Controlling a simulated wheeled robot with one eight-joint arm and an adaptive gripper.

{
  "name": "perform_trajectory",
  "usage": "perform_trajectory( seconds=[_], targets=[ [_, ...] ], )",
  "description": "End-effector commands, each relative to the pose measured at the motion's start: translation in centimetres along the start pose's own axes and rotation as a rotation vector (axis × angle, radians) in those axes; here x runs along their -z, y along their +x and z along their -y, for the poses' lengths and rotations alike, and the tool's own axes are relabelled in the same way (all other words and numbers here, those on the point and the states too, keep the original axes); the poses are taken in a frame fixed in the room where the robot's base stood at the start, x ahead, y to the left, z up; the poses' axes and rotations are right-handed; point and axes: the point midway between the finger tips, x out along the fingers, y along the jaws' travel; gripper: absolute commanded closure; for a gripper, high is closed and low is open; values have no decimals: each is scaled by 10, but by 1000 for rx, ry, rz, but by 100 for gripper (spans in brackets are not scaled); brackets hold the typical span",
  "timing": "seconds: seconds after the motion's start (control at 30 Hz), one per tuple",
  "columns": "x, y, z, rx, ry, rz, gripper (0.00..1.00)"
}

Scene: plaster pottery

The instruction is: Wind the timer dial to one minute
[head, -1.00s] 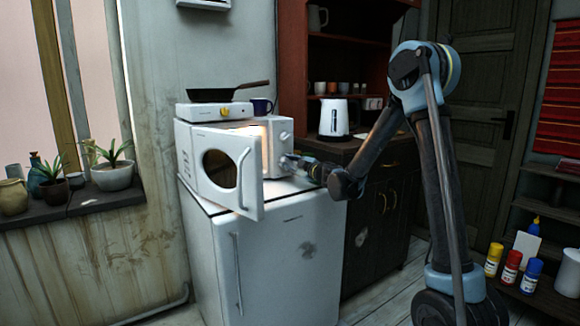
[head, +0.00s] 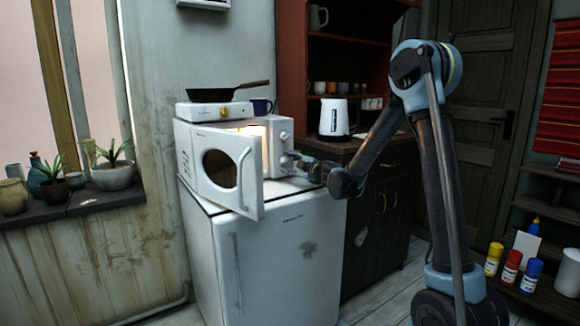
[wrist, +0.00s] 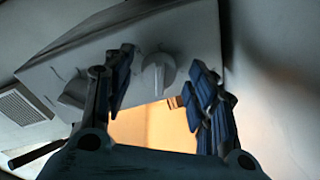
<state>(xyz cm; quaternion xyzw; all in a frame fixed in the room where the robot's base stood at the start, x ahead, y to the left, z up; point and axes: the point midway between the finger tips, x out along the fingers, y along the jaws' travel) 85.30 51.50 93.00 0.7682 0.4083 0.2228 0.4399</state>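The white microwave (head: 271,144) stands with its door (head: 222,172) swung open and its inside lit. Its right front panel has an upper round dial (head: 285,136) and a lower dial, largely hidden by my gripper (head: 292,160) in the head view. In the wrist view, my gripper (wrist: 163,70) is open, with a white dial (wrist: 157,76) between its fingertips and a gap on both sides. The dial's raised grip runs nearly upright in that picture. A second knob (wrist: 74,93) shows to the left. I cannot read markings that identify the timer dial.
The microwave stands on a white fridge (head: 275,260). A hot plate (head: 198,111) with a black pan (head: 212,95) and a blue mug (head: 262,106) are on top. A white kettle (head: 333,118) stands on the dark counter to the right. The open door juts forward left of my gripper.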

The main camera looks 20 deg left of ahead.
Motion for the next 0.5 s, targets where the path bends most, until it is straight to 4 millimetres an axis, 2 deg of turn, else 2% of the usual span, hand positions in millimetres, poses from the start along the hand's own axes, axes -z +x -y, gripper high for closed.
perform_trajectory(
  seconds=[0.27,0.5],
  targets=[
    [-1,-8,0,-1,1,1,48],
    [-1,-48,0,-1,1,2,48]
  ],
)
